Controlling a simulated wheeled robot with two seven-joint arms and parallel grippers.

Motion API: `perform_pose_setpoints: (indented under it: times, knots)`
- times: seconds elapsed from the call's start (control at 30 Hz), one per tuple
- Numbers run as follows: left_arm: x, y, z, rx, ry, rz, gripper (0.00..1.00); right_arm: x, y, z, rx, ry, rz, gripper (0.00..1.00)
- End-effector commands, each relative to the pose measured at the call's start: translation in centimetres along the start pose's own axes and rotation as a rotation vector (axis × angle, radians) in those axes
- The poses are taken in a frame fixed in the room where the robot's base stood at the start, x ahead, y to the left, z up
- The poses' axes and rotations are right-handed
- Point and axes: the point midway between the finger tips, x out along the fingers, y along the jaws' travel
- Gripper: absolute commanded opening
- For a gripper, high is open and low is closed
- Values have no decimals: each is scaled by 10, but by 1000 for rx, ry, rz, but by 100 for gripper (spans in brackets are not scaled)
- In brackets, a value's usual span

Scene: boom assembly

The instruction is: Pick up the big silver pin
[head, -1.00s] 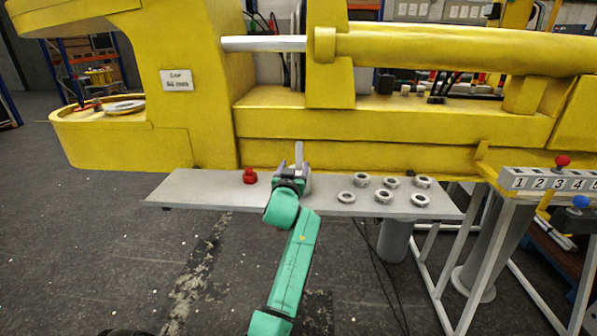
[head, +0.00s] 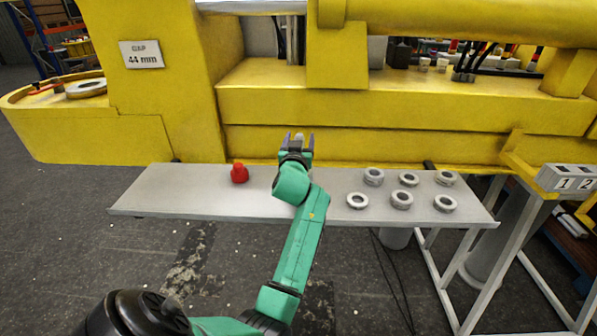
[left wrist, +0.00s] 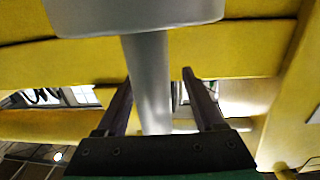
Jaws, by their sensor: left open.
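The big silver pin (head: 299,142) stands upright near the back of the grey shelf, mostly hidden behind my left gripper in the head view. My left gripper (head: 298,139) is open, its two fingers pointing at the yellow boom. In the left wrist view the pin's smooth grey shaft (left wrist: 150,85) runs between the two dark fingers (left wrist: 157,78). Gaps show on both sides, so the fingers look apart from it. A wider grey piece crosses the top of that view at the shaft's end; I cannot tell whether it is part of the pin. My right gripper is out of view.
The grey shelf (head: 190,199) runs along the yellow boom (head: 370,107). A small red part (head: 239,174) stands left of the gripper. Several silver rings (head: 401,200) lie to its right. A numbered block (head: 568,178) is at the far right.

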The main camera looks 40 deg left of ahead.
Motion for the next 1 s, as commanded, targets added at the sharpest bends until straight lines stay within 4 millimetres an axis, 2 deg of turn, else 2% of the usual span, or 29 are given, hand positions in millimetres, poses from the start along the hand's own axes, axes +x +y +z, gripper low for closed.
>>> perform_pose_setpoints:
  times: [0.1, 0.17, 0.2, 0.27, 0.3, 0.43, 0.57, 1.0]
  knots:
    - [0, 0, 0, 0, 0, 1, 70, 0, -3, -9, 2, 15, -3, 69]
    - [0, 0, 0, 0, 0, 1, 47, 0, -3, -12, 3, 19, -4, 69]
    - [0, 0, 0, 0, 0, 1, 31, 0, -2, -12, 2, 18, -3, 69]
    - [0, 0, 0, 0, 0, 1, 8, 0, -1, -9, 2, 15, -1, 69]
    - [0, 0, 0, 0, 0, 1, 0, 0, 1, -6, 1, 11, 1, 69]
    - [0, 0, -2, 0, 3, 1, 0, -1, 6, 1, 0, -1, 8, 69]
    - [0, 0, -2, 1, 3, 1, 0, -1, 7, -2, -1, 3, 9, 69]
    - [0, 0, 1, 0, -2, 1, 0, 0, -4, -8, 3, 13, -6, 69]
